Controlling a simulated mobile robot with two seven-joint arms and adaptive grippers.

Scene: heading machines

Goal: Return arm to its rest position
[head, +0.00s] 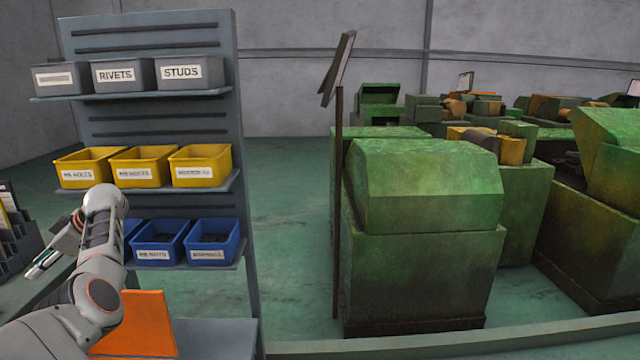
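My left arm comes in from the lower left and bends up in front of the shelf rack. Its gripper (42,262) points to the left, level with the blue bins and away from them. The fingers are small and partly hidden by the arm, so I cannot tell whether they are open or shut, or whether they hold anything. My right gripper is not in the picture.
The grey rack (150,45) carries grey bins (188,72), yellow bins (201,165) and blue bins (212,242). An orange panel (140,322) stands below the arm. Green machines (425,190) fill the right. Open floor (290,260) lies between.

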